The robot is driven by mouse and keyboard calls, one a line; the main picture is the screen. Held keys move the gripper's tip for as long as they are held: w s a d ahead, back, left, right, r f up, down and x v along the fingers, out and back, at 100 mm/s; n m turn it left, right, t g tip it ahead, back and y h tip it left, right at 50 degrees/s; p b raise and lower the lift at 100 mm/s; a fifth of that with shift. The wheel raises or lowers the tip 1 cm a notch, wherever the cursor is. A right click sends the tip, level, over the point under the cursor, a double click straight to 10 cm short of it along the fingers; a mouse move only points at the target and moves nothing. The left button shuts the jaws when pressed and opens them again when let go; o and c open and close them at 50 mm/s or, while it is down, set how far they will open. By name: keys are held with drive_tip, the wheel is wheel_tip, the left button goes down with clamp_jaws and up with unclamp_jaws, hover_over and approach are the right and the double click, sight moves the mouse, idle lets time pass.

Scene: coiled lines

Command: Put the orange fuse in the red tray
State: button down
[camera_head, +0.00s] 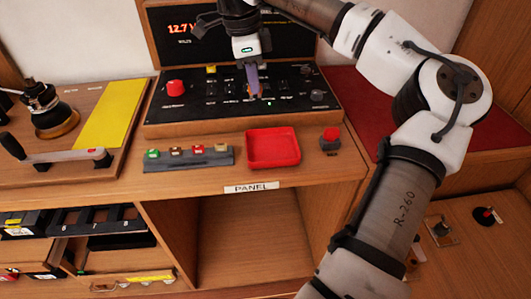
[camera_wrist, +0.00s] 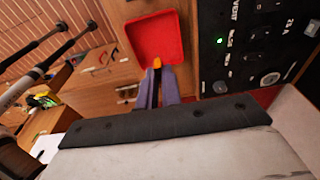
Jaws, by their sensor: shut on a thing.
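My gripper (camera_head: 254,90) hangs over the black panel (camera_head: 165,122) at the back of the bench. In the wrist view my gripper (camera_wrist: 158,78) has its two purple-grey fingers close together, shut on the orange fuse (camera_wrist: 157,62), whose tip shows between them. In the head view the fuse is too small to make out clearly, and I cannot tell whether it touches the panel. The red tray (camera_head: 273,163) lies on the wooden bench in front of the panel, right of the middle. It looks empty in the head view and also shows in the wrist view (camera_wrist: 150,35).
A grey rack (camera_head: 187,162) with several coloured fuses stands left of the tray. A red-topped button (camera_head: 330,138) stands to its right. The panel has a red knob (camera_head: 175,88) and raised switches. A lever (camera_head: 60,158) and round device (camera_head: 48,110) are at left.

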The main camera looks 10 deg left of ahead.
drive_tip(key=d+r+b, duration=0.3)
drive_tip(key=d+r, duration=0.1)
drive_tip(key=f+p, duration=0.1)
drive_tip(key=f, duration=1.8)
drive_tip(key=shift+s, duration=0.2)
drive_tip(key=shift+f, duration=0.2)
drive_tip(key=c, duration=1.6)
unclamp_jaws()
drive_tip(key=shift+r, duration=0.1)
drive_tip(key=shift+r, duration=0.1)
drive_tip(key=r, duration=0.4)
drive_tip(key=a+r, duration=0.1)
drive_tip(key=r, duration=0.7)
drive_tip(key=shift+s+a+b, duration=0.15)
drive_tip(key=shift+a+b, duration=0.1)
drive_tip(key=shift+b, duration=0.15)
